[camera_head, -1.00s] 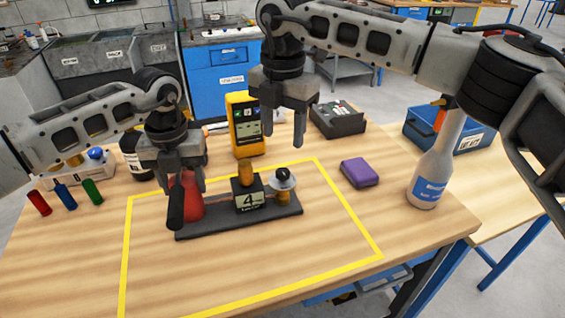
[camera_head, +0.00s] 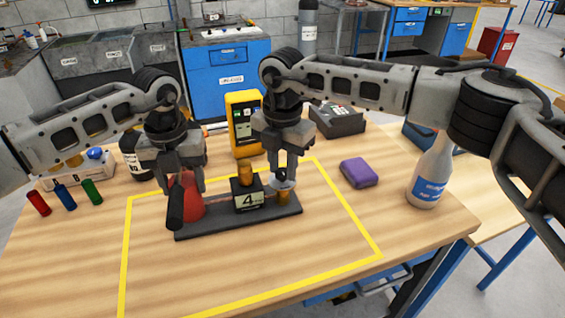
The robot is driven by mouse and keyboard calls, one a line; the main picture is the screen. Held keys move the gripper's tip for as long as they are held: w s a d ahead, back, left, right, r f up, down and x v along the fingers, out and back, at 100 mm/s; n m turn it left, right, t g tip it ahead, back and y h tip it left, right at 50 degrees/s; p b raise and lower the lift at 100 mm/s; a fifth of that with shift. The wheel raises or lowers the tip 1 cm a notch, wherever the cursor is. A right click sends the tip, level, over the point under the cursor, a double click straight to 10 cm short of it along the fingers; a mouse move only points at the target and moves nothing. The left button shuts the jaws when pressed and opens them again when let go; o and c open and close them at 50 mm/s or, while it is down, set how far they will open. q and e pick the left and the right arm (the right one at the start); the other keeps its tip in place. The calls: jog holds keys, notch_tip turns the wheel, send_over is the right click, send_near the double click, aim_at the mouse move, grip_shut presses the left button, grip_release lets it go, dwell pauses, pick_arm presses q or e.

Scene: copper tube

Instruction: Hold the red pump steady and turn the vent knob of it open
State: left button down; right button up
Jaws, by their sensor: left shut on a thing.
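The red pump (camera_head: 194,205) is a red cone with a black handle (camera_head: 175,208), at the left end of a dark base bar (camera_head: 235,226). My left gripper (camera_head: 184,186) is shut on the upper part of the red cone, which it partly hides. At the bar's right end stands a brass post (camera_head: 283,197) with a pale disc and a dark ball knob (camera_head: 282,176) on top. My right gripper (camera_head: 281,174) is over this knob, fingers pointing down and apart on either side. The fingers hide part of the knob; contact cannot be told.
A black block marked 4 (camera_head: 248,199) with a brass top stands mid-bar, close to my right gripper. A yellow meter (camera_head: 244,122) is behind. A purple block (camera_head: 359,173) and a white bottle (camera_head: 431,176) stand to the right. The taped area's front is clear.

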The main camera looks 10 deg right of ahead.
aim_at(282, 171)
pick_arm(q)
jog(key=shift+r, duration=0.1)
pick_arm(e)
jog(key=shift+n, duration=0.3)
jog(key=n, duration=0.3)
jog(key=shift+r+n, duration=0.1)
jog(key=shift+n, duration=0.3)
jog(key=n, duration=0.4)
jog(key=shift+n, duration=0.3)
jog(key=n, duration=0.4)
jog(key=shift+a, duration=0.1)
pick_arm(q)
jog(key=shift+w, duration=0.1)
pick_arm(e)
jog(key=shift+n, duration=2.5)
jog(key=o, duration=1)
jog(key=shift+c, duration=0.2)
notch_tip(282, 171, up, 12)
